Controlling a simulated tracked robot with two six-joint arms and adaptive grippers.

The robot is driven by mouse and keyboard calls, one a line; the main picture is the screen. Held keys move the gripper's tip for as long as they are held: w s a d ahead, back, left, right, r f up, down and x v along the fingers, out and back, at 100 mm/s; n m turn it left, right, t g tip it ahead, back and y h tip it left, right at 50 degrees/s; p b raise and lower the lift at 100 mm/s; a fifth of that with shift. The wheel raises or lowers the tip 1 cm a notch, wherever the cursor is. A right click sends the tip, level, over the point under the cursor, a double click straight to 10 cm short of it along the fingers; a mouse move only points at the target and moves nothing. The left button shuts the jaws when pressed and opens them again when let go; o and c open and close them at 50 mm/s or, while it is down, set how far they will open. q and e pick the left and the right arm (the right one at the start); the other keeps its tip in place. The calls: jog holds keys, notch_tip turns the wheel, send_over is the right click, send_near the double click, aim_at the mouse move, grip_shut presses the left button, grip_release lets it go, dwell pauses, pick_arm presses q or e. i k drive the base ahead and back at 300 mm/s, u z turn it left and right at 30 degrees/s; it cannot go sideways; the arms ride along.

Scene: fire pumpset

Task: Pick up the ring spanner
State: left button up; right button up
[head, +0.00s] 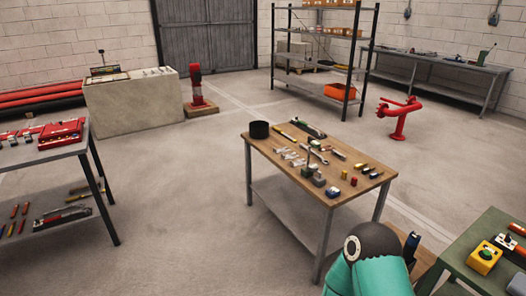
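A silver spanner-like tool (319,155) lies flat near the middle of the wooden-topped table (262,146), among other small tools. It looks like the ring spanner, but it is too small here to make out its ends clearly. No gripper is seen touching it. A teal and dark arm link of mine shows at the bottom, in front of the table's near right side. Neither of my grippers can be made out.
A black cup (259,130) stands at the table's left corner. Small blocks and cylinders crowd its near right part. A green table (460,262) with a yellow box (485,257) is at the right. A table with red cases (62,133) is at the left. Floor between is clear.

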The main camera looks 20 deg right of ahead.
aim_at(324, 162)
jog(key=u, duration=0.35)
jog(key=i, duration=4.1)
jog(key=z, duration=1.4)
jog(key=i, duration=0.2)
jog(key=z, duration=2.1)
